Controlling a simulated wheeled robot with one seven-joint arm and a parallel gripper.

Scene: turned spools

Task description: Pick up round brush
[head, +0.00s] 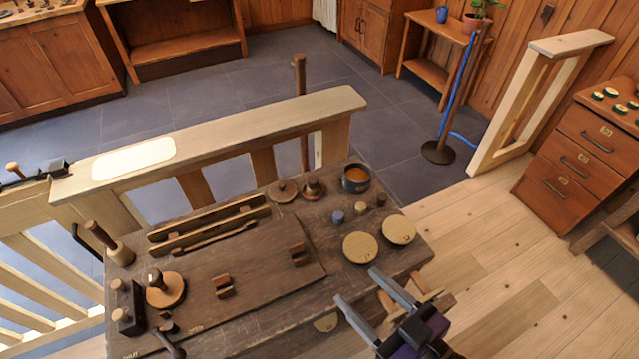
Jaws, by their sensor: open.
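My gripper (357,284) reaches in from the lower right. Its two grey fingers are spread apart with nothing between them, near the front right edge of the dark wooden bench (385,285). I cannot tell for certain which thing is the round brush. A round wooden disc with an upright knob (165,289) lies at the bench's left, far from my gripper. A dark handle with a pale round head (120,254) leans at the back left corner. Any bristles are too small to make out.
Two pale round discs (360,248) (398,229) lie just beyond my fingers. A pot with orange contents (355,178) stands at the back right of the bench. A wooden rack (210,222) and a raised board take up the middle. A pale railing (230,135) runs behind.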

